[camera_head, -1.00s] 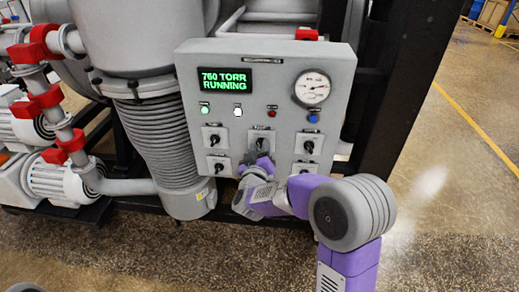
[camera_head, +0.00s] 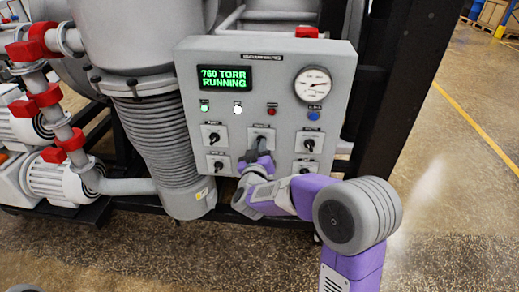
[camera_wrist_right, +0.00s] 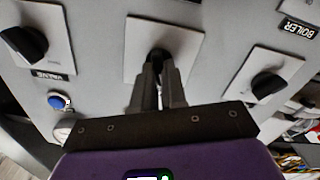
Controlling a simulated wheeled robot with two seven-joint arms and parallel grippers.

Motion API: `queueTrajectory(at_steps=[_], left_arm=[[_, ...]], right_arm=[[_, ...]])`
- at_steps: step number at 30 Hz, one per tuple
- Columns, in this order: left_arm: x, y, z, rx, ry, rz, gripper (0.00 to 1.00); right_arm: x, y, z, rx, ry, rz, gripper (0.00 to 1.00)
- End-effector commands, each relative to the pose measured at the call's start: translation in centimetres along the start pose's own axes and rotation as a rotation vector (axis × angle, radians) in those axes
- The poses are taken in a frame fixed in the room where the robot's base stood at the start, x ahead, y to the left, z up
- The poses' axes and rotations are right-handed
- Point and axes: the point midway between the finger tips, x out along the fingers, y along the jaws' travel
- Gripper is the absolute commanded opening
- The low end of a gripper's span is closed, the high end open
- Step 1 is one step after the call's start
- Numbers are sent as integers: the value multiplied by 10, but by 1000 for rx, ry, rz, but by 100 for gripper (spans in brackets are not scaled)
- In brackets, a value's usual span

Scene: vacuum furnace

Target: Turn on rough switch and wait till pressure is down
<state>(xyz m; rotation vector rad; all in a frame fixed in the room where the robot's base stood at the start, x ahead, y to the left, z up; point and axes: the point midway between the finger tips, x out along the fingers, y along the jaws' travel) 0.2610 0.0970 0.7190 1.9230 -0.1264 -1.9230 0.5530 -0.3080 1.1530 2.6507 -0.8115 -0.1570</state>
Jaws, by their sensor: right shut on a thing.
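The grey control panel (camera_head: 200,55) carries rows of black rotary switches on white plates. My right gripper (camera_head: 260,150) is at the upper-middle switch (camera_head: 261,138). In the right wrist view, the gripper's fingers (camera_wrist_right: 158,82) are shut on that switch's black knob (camera_wrist_right: 158,56); its label is not readable. The green display (camera_head: 224,78) reads "760 TORR RUNNING". The round pressure gauge (camera_head: 313,84) is at the panel's upper right. My left gripper is not in view.
Neighbouring switches sit close by: upper left (camera_head: 214,138), upper right (camera_head: 309,144) and lower left (camera_head: 218,166). In the right wrist view, labels read "VALVE" (camera_wrist_right: 47,76) and "BOILER" (camera_wrist_right: 300,28). A ribbed grey column (camera_head: 158,140) stands left of the panel; a dark post (camera_head: 400,80) stands right.

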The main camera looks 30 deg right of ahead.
Motion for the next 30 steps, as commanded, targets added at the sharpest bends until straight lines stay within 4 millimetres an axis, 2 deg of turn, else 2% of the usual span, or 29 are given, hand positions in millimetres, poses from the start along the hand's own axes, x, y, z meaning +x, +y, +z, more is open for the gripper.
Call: queueTrajectory(at_steps=[18, 30], left_arm=[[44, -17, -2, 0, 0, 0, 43], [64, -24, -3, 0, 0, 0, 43]], right_arm=[[0, 1, 3, 563, 2, 0, 0], [0, 2, 3, 832, 0, 0, 0]])
